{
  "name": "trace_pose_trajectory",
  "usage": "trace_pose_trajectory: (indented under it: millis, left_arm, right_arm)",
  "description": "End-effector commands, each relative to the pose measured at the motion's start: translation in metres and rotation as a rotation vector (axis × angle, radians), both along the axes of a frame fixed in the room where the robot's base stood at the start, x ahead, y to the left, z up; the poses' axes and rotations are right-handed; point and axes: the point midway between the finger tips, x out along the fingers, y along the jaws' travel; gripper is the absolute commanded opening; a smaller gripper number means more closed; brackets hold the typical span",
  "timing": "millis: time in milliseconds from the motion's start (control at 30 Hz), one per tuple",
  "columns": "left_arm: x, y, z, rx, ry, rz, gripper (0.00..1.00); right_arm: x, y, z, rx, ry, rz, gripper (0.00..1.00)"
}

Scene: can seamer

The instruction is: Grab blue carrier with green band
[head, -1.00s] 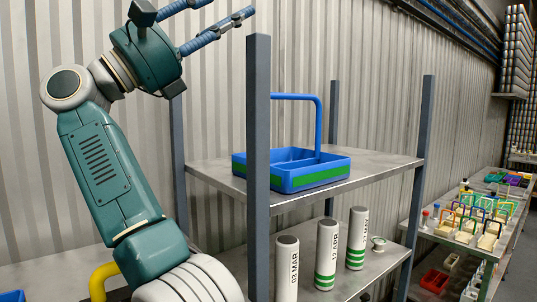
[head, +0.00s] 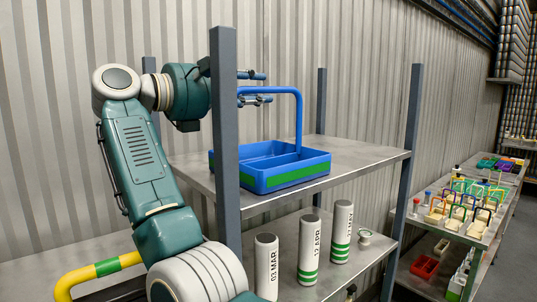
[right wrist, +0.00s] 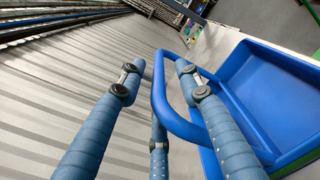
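The blue carrier (head: 285,178) with a green band along its side stands upright on the upper shelf (head: 350,155). Its blue handle (head: 299,120) rises over the tray and also shows in the right wrist view (right wrist: 159,88). My right gripper (head: 266,87) is at the handle's left upper part, behind a rack post. In the right wrist view its fingers (right wrist: 158,72) are spread, with the handle between them and a gap showing. A third finger is partly hidden behind the handle. The carrier's tray (right wrist: 275,90) lies right of the fingers. My left gripper is not in view.
The dark rack post (head: 224,130) stands close in front of my right wrist. White cylinders (head: 312,245) with printed dates stand on the lower shelf. A yellow tube with a green band (head: 105,267) is at lower left. Small carriers (head: 465,210) crowd the right bench.

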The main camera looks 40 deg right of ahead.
Motion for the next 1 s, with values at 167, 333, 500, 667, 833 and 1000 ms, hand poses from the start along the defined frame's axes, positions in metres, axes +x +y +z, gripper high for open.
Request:
trace_pose_trajectory:
  millis: [167,333,500,667,833,1000]
  left_arm:
    - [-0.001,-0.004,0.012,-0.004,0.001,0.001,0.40]
    - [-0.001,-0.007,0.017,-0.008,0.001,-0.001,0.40]
    - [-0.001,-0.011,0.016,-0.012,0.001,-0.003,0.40]
    - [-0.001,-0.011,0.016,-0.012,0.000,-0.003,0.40]
    - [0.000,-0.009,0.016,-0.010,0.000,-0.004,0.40]
    - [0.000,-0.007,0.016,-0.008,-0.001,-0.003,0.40]
  right_arm:
    - [0.001,-0.030,0.003,-0.001,-0.001,-0.004,0.34]
    - [0.003,-0.045,0.002,-0.002,0.000,-0.002,0.34]
    - [0.003,-0.046,0.001,-0.002,0.000,-0.002,0.34]
    - [0.003,-0.046,0.001,-0.002,-0.001,-0.002,0.16]
    - [0.003,-0.046,0.001,-0.002,-0.001,-0.001,0.00]
    - [0.003,-0.046,0.001,-0.002,-0.001,-0.002,0.00]
